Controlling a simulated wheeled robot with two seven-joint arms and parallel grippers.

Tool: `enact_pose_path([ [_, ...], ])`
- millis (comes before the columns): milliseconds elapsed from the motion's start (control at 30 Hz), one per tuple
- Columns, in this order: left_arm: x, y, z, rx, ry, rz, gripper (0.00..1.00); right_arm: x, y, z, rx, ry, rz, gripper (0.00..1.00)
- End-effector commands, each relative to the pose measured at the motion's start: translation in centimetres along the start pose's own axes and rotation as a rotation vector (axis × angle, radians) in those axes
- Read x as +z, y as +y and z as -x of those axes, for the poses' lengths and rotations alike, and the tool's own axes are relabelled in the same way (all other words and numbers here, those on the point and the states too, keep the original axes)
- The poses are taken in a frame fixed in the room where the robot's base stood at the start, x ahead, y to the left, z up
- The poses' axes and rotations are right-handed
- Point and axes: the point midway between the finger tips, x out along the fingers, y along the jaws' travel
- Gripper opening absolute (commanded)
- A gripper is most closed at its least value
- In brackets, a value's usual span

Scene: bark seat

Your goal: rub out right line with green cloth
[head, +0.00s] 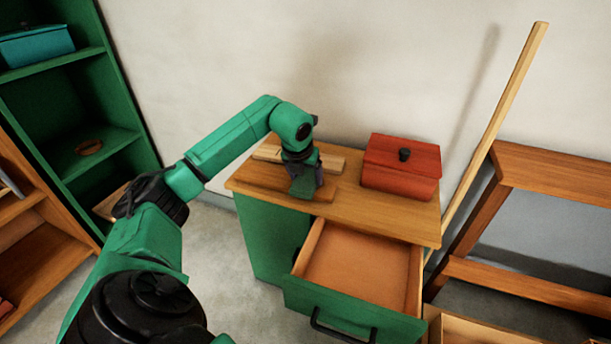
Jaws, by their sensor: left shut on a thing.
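My left gripper (306,176) is over the wooden top of the green cabinet (380,220), pointing down. It is shut on a small green piece, which looks like the green cloth (302,187), just above or touching a flat wooden board (262,178); I cannot tell which. No drawn line can be made out on the board; the gripper covers part of it. My right gripper is not in view.
A red box with a black knob (400,165) stands on the cabinet, right of the gripper. The drawer (355,268) below is pulled open and looks empty. A wooden pole (497,120) leans on the wall. Green shelves (85,120) stand left, a wooden frame (550,175) right.

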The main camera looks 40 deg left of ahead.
Motion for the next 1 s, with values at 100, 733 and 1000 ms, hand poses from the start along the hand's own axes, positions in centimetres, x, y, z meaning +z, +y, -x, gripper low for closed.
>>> enact_pose_path([
  [100, -0.1, 0.0, -0.3, 0.0, 0.0, 0.0, 0.36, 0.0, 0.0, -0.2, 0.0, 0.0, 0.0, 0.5],
  [733, 1.4, -0.1, -0.9, -0.002, 0.001, 0.002, 0.36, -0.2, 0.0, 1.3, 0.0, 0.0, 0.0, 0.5],
  [1000, 2.5, 0.0, -1.8, 0.001, 0.0, 0.0, 0.36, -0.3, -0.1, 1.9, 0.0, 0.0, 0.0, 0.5],
])
